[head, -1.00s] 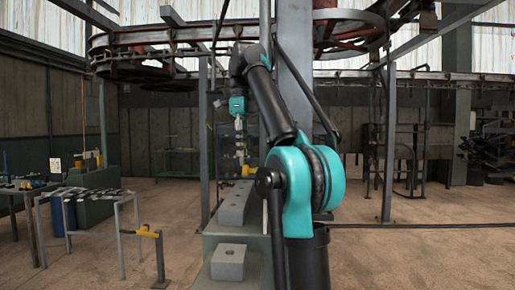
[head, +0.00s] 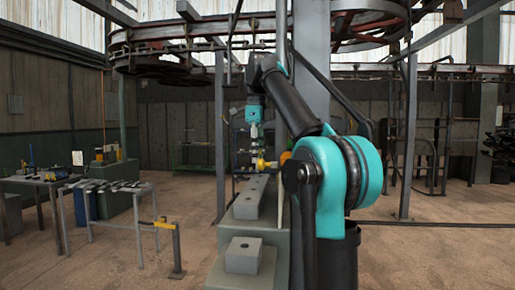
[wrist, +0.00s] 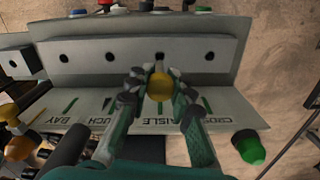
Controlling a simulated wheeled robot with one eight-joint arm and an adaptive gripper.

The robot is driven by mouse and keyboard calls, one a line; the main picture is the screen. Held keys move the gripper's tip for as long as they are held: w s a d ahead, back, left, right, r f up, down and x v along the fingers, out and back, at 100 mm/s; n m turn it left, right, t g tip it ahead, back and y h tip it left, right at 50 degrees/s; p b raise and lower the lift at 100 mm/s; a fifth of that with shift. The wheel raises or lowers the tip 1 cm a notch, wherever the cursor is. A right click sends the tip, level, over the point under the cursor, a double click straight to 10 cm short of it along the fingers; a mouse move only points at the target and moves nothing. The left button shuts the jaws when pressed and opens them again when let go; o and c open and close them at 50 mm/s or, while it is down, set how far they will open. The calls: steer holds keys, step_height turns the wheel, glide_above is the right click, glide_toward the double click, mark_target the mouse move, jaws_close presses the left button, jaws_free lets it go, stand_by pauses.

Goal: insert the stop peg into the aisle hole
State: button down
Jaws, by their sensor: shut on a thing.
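The stop peg (wrist: 159,86) has a round yellow head and sits between the fingers of my gripper (wrist: 160,92) in the wrist view. My gripper is shut on it. The grey block (wrist: 85,75) has a row of dark holes. The aisle hole (wrist: 160,57) shows dark and open just above the peg in the picture, in line with the AISLE label (wrist: 158,119). The peg's lower end is hidden, so its height over the block cannot be told. In the head view my gripper (head: 258,152) hangs down at the far end of the bench, with yellow beneath it.
A green knob (wrist: 249,146) stands at the block's right side in the wrist view. Coloured knobs line the far edge. In the head view, a long grey block (head: 255,196) and a smaller one (head: 243,254) lie on the bench.

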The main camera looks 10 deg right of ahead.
mark_target(257, 171)
steer(key=shift+f, duration=0.9)
steer(key=shift+f, duration=2.05)
stand_by(0.6)
steer(key=c, duration=1.3)
jaws_free()
steer(key=shift+o, duration=0.2)
steer(key=shift+r, duration=0.1)
step_height(257, 171, up, 12)
steer(key=shift+f, duration=0.15)
